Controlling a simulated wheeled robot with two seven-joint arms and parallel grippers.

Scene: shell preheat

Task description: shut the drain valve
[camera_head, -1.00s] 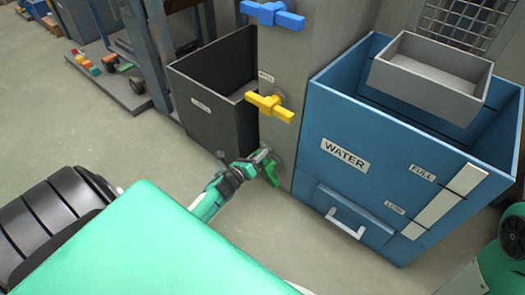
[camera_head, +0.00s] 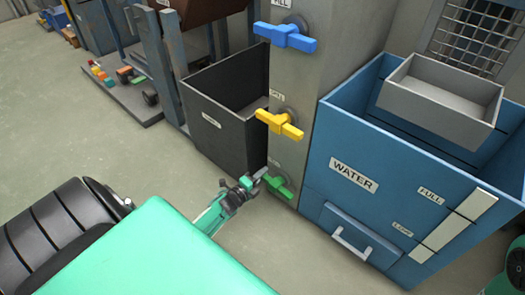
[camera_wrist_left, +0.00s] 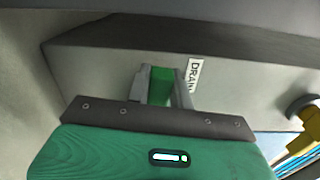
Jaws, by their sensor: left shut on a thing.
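The drain valve's green handle (camera_head: 279,188) sits low on the grey column, below the yellow valve. It lies crosswise, much like the yellow and blue handles above it. My left gripper (camera_head: 259,176) reaches in from the lower left and is shut on one end of the handle. In the left wrist view the green handle (camera_wrist_left: 160,86) shows between the two grey fingers, beside a DRAIN label (camera_wrist_left: 194,75). The fingers hide part of the handle. My right gripper is not in view.
A yellow valve handle (camera_head: 280,123) and a blue one (camera_head: 285,37) stick out of the column (camera_head: 330,75) above. A dark open bin (camera_head: 221,128) stands left of it. A blue WATER tank (camera_head: 375,200) stands close on the right. Floor in front is clear.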

